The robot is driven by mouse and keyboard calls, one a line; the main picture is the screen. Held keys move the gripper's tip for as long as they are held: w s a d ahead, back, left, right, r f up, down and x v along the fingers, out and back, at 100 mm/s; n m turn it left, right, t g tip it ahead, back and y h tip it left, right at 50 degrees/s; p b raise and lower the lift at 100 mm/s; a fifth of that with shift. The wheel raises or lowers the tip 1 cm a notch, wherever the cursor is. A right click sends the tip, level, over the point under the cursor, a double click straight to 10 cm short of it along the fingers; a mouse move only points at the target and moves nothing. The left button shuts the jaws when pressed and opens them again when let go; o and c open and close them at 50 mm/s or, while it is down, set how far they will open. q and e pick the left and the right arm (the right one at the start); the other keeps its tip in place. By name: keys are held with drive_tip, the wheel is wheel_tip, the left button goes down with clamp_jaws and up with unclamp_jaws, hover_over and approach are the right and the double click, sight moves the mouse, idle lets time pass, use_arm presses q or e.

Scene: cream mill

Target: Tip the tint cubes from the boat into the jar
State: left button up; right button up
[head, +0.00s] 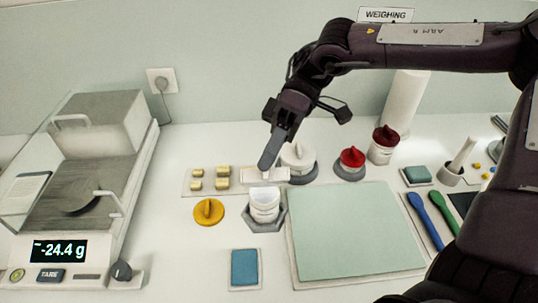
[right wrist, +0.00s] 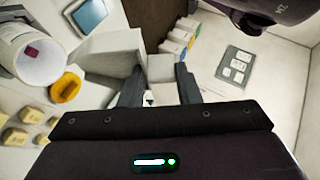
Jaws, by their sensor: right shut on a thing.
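My right gripper (head: 265,168) is shut on the white boat (right wrist: 110,56), which shows as pale walls beyond the fingers in the right wrist view. In the head view it is a small white shape under the fingertips, hard to make out against the pale things behind. The white jar (head: 264,207) stands open on a hexagonal base, just in front of and below the gripper. In the right wrist view the jar (right wrist: 22,58) shows a dark red cube inside its mouth. The boat's inside is hidden, so I cannot tell what it holds. My left gripper is out of view.
A yellow lid (head: 209,211) lies left of the jar, with several brass weights (head: 222,172) behind it. A green mat (head: 350,232) lies right, a blue pad (head: 244,267) in front. Red-knobbed containers (head: 352,160) stand behind the mat. The scale (head: 60,247) at left reads -24.4 g.

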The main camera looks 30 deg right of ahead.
drive_tip(key=shift+s+r+t+h+p, duration=0.1)
drive_tip(key=shift+r+t+h+p, duration=0.3)
drive_tip(key=shift+r, duration=0.1)
drive_tip(key=shift+s+a+r+n+t+h, duration=0.15)
drive_tip(key=shift+r+n+t+h, duration=0.15)
drive_tip(key=shift+n+t, duration=0.15)
drive_tip(key=shift+s+a+r+n+t+h+p, duration=0.25)
drive_tip(key=shift+s+r+t+h, duration=0.2)
drive_tip(key=shift+t, duration=0.4)
drive_tip(key=t+h, duration=0.1)
drive_tip(key=r+n+t, duration=0.1)
drive_tip(key=shift+s+t+h, duration=0.3)
drive_tip(key=shift+h, duration=0.05)
drive_tip(key=t, duration=0.1)
drive_tip(key=r+t+h+b, duration=0.1)
drive_tip(key=t+b, duration=0.1)
drive_tip(key=shift+s+a+r+n, duration=0.25)
drive_tip(key=shift+s+r+n, duration=0.05)
drive_tip(key=shift+s+n, duration=0.1)
